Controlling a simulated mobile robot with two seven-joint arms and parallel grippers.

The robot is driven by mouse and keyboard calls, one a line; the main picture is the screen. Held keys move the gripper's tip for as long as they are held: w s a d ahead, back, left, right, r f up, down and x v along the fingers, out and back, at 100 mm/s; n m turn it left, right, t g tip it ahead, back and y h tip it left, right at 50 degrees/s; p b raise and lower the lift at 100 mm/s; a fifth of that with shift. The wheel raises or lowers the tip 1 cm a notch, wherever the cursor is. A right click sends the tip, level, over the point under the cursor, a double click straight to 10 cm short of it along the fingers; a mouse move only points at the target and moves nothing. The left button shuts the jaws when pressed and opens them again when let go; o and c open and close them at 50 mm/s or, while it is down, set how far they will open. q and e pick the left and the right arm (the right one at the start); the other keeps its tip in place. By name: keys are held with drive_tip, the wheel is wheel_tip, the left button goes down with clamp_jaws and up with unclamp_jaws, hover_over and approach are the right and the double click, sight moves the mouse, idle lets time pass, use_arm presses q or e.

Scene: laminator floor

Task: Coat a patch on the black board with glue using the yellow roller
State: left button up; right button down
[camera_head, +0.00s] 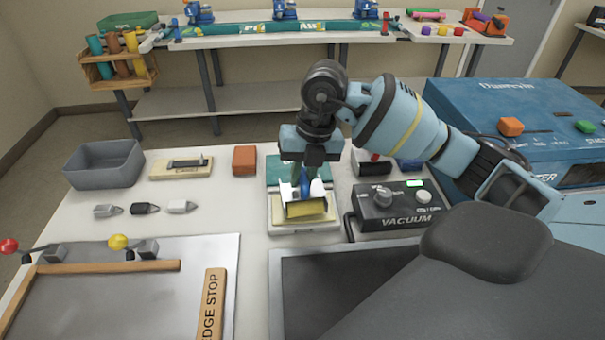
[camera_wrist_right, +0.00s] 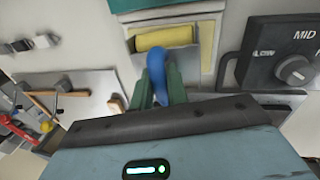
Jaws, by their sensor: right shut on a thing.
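The yellow roller (camera_head: 306,209) has a metal frame and a blue handle. My right gripper (camera_head: 306,170) is shut on that handle, with the roller hanging below. In the right wrist view the gripper fingers (camera_wrist_right: 159,90) close around the blue handle, and the roller (camera_wrist_right: 165,37) lies beyond them. The roller is over a pale tray (camera_head: 290,231) with a yellowish bed; I cannot tell whether it touches the bed. The black board (camera_head: 310,290) lies at the table's front, with its right part hidden by a dark part of mine. My left gripper is out of view.
A vacuum control box (camera_head: 392,208) stands close right of the tray. An orange block (camera_head: 245,160), a grey bin (camera_head: 105,165) and several small metal pieces sit to the left. A metal plate (camera_head: 120,300) with an edge stop (camera_head: 210,305) lies front left. A blue machine (camera_head: 510,120) stands right.

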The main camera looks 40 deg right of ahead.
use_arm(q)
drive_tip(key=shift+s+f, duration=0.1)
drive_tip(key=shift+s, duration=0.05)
use_arm(e)
drive_tip(key=shift+f, duration=0.2)
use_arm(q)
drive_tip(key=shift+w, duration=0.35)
use_arm(e)
drive_tip(key=shift+f, duration=0.25)
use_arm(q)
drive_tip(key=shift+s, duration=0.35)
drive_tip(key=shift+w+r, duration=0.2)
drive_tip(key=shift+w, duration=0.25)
use_arm(e)
drive_tip(key=shift+f, duration=0.1)
idle(0.7)
drive_tip(key=shift+r+p, duration=0.75)
drive_tip(key=shift+r, duration=0.6)
drive_tip(key=shift+r+p, duration=1.3)
drive_tip(key=shift+r, duration=1)
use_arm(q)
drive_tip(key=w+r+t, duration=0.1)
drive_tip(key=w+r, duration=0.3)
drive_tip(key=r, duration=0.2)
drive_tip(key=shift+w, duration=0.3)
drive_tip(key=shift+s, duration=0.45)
use_arm(e)
drive_tip(key=shift+f, duration=0.1)
